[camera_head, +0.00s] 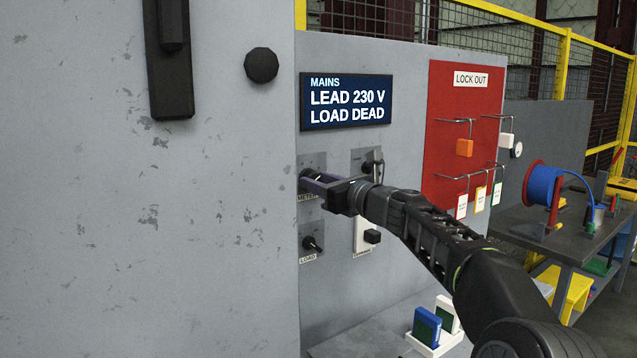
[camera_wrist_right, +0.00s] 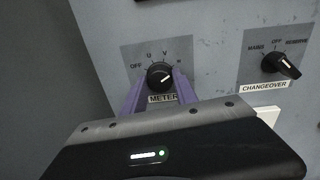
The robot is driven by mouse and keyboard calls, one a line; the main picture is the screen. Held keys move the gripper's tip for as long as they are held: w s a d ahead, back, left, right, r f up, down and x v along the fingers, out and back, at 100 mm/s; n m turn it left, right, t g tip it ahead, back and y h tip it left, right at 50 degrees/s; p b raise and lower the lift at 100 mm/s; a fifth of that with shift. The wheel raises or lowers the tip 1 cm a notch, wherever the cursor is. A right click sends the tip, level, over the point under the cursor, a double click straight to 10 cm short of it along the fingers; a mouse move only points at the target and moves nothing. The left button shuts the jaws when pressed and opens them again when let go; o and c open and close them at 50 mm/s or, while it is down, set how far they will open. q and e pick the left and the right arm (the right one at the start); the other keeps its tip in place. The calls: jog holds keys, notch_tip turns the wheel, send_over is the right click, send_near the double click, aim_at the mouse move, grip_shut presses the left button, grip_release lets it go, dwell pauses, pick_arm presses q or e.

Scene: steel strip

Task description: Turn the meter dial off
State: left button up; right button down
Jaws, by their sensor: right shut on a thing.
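The meter dial (camera_wrist_right: 160,76) is a round black knob with a pale pointer line, on a grey plate marked OFF, U, V and a further small mark, with a METER label below. The pointer seems to lean to the upper right, away from OFF. My right gripper (camera_wrist_right: 158,84) has its two purple fingers on either side of the dial, shut on it. My left gripper is not in view.
The changeover knob (camera_wrist_right: 284,66) is right of the meter. The load knob (camera_head: 312,243) is below it. A display (camera_head: 347,101) reads MAINS, LEAD 230 V, LOAD DEAD. A red lock out board (camera_head: 440,135) and a table with a blue reel (camera_head: 543,186) are right.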

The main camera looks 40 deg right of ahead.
jog(key=shift+n, duration=0.5)
jog(key=n+b, duration=0.5)
jog(key=n, duration=0.6)
jog(key=n+h+b, duration=0.1)
jog(key=n+b, duration=0.5)
jog(key=n, duration=0.5)
jog(key=shift+a+f, duration=0.15)
jog(key=shift+n, duration=0.3)
jog(key=c, duration=1)
grip_release()
jog(key=shift+o, duration=0.2)
